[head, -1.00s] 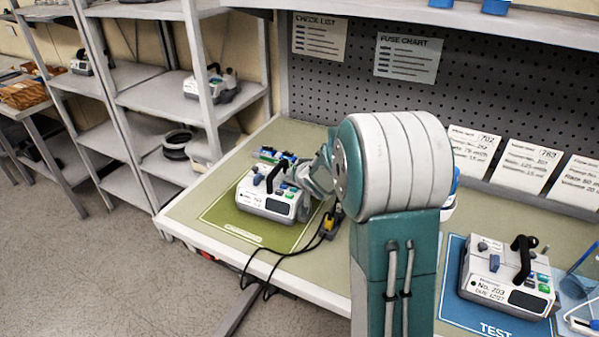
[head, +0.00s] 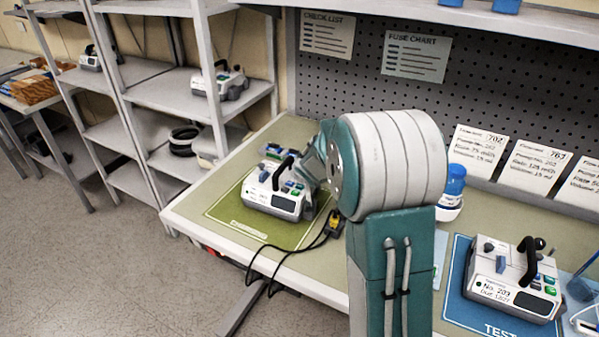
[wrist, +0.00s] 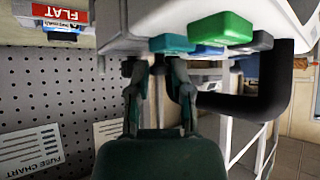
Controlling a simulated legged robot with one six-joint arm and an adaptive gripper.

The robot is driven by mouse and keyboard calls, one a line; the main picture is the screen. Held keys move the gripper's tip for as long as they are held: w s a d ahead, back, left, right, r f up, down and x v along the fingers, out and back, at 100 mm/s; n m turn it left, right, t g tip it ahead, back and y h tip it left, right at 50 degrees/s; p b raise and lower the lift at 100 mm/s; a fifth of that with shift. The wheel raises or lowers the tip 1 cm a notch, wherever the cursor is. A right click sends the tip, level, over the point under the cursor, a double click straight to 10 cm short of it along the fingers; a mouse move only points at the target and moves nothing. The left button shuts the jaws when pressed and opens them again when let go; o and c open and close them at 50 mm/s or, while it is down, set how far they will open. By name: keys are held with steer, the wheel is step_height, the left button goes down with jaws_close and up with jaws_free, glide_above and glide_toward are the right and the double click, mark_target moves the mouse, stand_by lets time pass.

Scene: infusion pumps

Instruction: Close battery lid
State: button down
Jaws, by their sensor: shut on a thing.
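A white infusion pump (head: 272,204) with a black handle stands on the green mat (head: 232,229) at the left of the bench. My gripper is at this pump's right rear side, mostly hidden behind my arm in the head view. In the wrist view the pump (wrist: 148,40) fills the top, with teal, green and blue buttons and the black handle (wrist: 272,108) at right. My gripper (wrist: 157,68) has its fingers close up under the pump edge, shut on a small part there. I cannot make out the battery lid clearly.
A second pump (head: 513,275) stands on the blue TEST mat (head: 462,303) at right. A blue-capped bottle (head: 453,187) stands behind my arm. Black cables with a yellow connector (head: 334,223) lie beside the green mat. Shelves (head: 180,95) stand at left.

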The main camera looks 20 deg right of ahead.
steer(key=c, duration=0.5)
jaws_free()
steer(key=shift+c, duration=0.2)
steer(key=shift+v, duration=2.45)
steer(key=s+a, duration=0.2)
steer(key=s, duration=0.9)
steer(key=shift+s+a, duration=0.25)
steer(key=shift+s, duration=0.15)
